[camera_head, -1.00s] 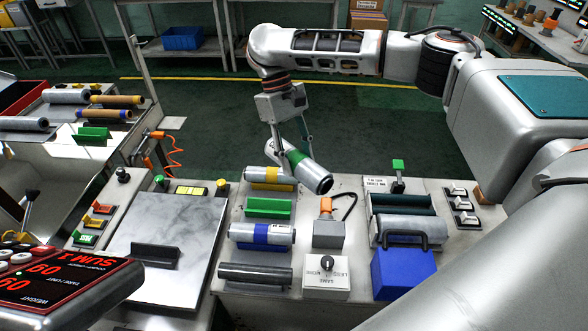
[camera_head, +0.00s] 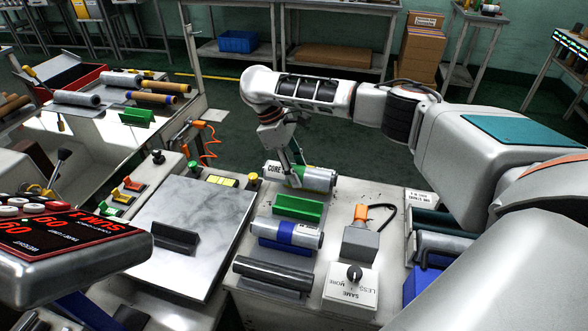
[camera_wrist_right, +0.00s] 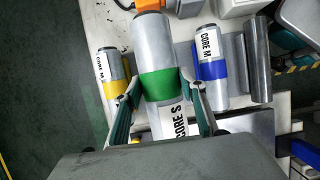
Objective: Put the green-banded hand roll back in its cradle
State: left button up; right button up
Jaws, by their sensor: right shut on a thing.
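The green-banded hand roll (camera_head: 319,178) is held by my right gripper (camera_head: 294,178), with its length running left to right behind the green cradle. In the right wrist view my right gripper (camera_wrist_right: 162,107) has a finger on each side of the roll (camera_wrist_right: 156,50) near its green band, and a "CORE S" label shows. The green cradle (camera_head: 298,207) is empty and just in front of the held roll. The wrist view does not show this cradle; the held roll covers that area. My left gripper is not in view.
A blue-banded roll (camera_head: 289,234) rests in front of the green cradle, with a dark roll (camera_head: 274,272) nearer. A yellow-banded roll (camera_wrist_right: 110,68) lies beside the held roll in the wrist view. A grey box with an orange top (camera_head: 361,240) stands to the right.

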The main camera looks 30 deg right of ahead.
notch_tip(320, 180, down, 4)
jog(key=shift+s+r+b, duration=0.1)
jog(key=shift+r+b, duration=0.05)
jog(key=shift+b, duration=0.9)
jog(key=shift+f+b, duration=0.5)
jog(key=shift+f, duration=0.1)
notch_tip(320, 180, down, 3)
jog(key=b, duration=0.3)
jog(key=shift+f, duration=0.85)
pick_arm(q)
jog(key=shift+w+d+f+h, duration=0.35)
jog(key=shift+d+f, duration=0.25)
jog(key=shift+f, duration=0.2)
pick_arm(e)
jog(key=o, duration=1.4)
